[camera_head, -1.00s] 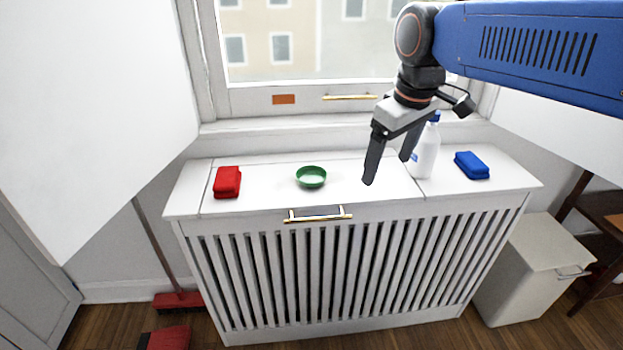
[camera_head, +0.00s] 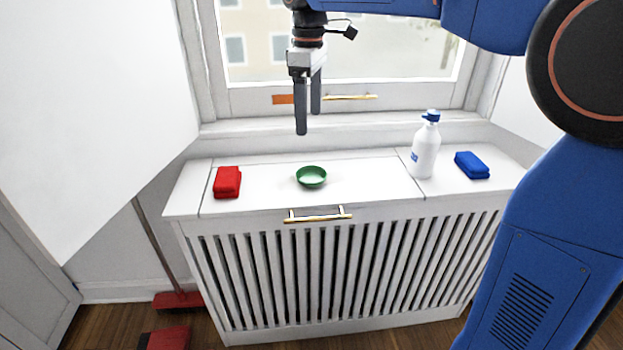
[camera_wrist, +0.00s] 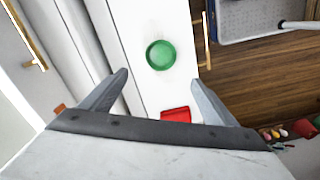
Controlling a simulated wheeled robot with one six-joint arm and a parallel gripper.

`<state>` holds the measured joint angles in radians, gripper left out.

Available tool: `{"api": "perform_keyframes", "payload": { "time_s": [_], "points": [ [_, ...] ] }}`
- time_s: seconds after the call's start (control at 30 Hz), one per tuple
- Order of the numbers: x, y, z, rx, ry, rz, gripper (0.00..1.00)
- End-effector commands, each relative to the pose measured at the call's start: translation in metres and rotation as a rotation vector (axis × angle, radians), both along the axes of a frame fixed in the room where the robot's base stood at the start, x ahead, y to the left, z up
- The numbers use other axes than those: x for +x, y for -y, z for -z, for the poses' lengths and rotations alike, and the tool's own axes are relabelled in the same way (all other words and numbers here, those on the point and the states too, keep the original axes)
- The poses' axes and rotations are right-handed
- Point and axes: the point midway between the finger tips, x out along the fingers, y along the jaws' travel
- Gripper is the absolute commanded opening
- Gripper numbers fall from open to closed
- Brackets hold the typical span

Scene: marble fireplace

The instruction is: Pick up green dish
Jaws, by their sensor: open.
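The green dish (camera_head: 311,177) is a small round bowl standing upright on the white radiator cover (camera_head: 262,192), near its middle. My gripper (camera_head: 308,122) hangs above the dish with its fingers pointing down, open and empty. A clear gap lies between the fingertips and the dish. In the wrist view the green dish (camera_wrist: 160,55) lies beyond the two spread fingers of my gripper (camera_wrist: 160,80), roughly centred between them. Nothing hides the dish in either view.
The window (camera_head: 340,60) rises behind. The surface directly around the dish is clear.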

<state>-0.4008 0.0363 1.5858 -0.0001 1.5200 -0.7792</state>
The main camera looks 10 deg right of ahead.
Motion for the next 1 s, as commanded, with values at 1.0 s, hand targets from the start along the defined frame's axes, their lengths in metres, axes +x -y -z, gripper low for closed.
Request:
{"api": "perform_keyframes", "payload": {
  "time_s": [1.0],
  "points": [
    [-0.003,0.004,0.136,-0.001,-0.001,0.002,0.81]
  ]
}}
